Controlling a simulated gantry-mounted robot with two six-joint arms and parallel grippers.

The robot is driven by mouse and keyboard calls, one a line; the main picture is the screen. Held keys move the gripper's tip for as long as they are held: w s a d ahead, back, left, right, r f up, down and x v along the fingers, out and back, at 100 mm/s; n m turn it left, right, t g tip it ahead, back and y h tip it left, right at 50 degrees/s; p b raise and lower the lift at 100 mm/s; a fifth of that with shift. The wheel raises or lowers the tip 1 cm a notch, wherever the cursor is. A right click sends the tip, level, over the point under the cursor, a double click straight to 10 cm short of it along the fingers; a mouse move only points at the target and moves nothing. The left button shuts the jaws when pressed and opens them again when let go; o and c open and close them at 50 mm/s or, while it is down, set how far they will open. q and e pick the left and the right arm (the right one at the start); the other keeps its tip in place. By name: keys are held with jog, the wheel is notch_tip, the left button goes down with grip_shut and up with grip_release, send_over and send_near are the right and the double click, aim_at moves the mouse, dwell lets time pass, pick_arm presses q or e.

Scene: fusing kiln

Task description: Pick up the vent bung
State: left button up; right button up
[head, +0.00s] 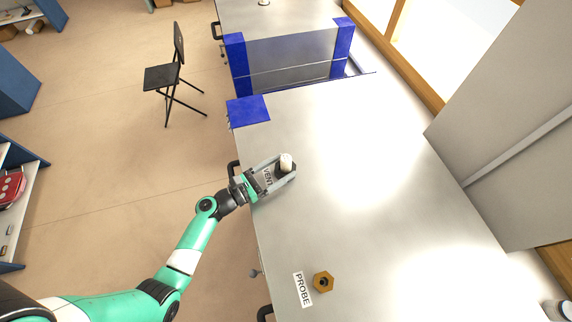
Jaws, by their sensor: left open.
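The vent bung (286,162) is a small pale, cream-coloured plug near the left edge of the metal bench top, beside a label reading VENT (268,177). My left gripper (287,172) is open at the bung, with its fingers reaching along either side of it. I cannot tell whether the fingers touch it. The gripper partly hides the bung's lower part and the bench around it. My right gripper does not show.
The metal bench top (360,230) is mostly clear. A brass hex fitting (323,281) sits by a PROBE label (303,289) at the near end. Blue corner blocks (248,110) stand at the far end. A black folding chair (165,76) is on the floor.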

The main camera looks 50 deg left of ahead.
aim_at(285, 160)
pick_arm(q)
jog(key=shift+w+d, duration=0.2)
jog(key=shift+w, duration=0.9)
grip_shut()
jog(key=shift+r, duration=0.1)
jog(key=shift+r, duration=0.3)
jog(key=r+p, duration=0.1)
jog(key=r, duration=0.1)
jog(key=s+r+p, duration=0.1)
jog(key=r+p, duration=0.1)
jog(key=shift+d, duration=0.15)
jog(key=s+d+r+p, duration=0.3)
jog(key=s+d+r, duration=0.2)
jog(key=s+r, duration=0.3)
jog(key=s, duration=0.4)
jog(key=shift+p, duration=0.4)
jog(key=shift+r, duration=0.1)
